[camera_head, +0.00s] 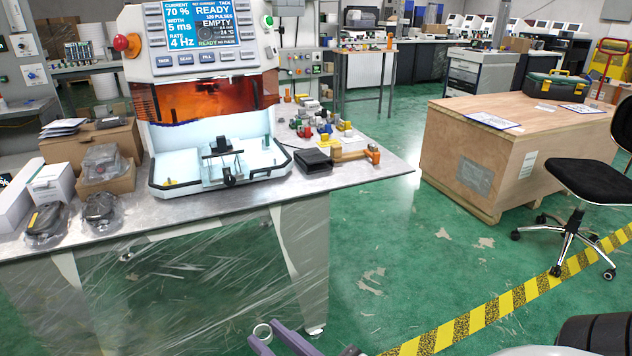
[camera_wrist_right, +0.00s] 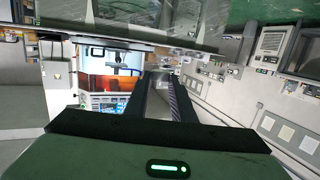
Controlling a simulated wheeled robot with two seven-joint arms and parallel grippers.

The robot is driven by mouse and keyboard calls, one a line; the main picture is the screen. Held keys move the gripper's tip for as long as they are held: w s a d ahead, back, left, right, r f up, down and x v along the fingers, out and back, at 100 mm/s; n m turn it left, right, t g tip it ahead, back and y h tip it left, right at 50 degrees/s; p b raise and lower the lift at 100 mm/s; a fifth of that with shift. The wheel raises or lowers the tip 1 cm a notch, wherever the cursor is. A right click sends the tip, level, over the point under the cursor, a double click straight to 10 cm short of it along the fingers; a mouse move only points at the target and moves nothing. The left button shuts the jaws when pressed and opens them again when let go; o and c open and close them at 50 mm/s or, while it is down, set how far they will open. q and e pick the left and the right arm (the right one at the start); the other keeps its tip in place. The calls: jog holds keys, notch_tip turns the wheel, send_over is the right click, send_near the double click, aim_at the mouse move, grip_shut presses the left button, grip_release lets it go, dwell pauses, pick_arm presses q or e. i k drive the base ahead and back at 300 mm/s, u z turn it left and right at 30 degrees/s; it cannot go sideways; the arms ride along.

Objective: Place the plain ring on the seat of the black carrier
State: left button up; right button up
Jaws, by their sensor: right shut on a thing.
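A plain pale metal ring (camera_head: 256,329) shows low in the head view, at the tips of my right gripper (camera_head: 267,334). The gripper's purple fingers are shut on it, in front of the bench and below its top. In the wrist view the dark fingers of my right gripper (camera_wrist_right: 163,92) reach forward; the ring cannot be made out there. A small black carrier (camera_head: 222,148) stands inside the lit white chamber of the machine, well above and left of the gripper. Its seat is too small to make out. My left gripper is not in view.
The machine (camera_head: 205,40) stands on a metal bench (camera_head: 300,190). A black box (camera_head: 313,160), a clamp with a wooden handle (camera_head: 350,153) and small coloured parts lie to its right. Cartons (camera_head: 85,150) and bagged parts crowd its left. Open green floor lies right of the bench.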

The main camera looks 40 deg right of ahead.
aim_at(220, 140)
jog(key=z, duration=0.25)
jog(key=i, duration=0.85)
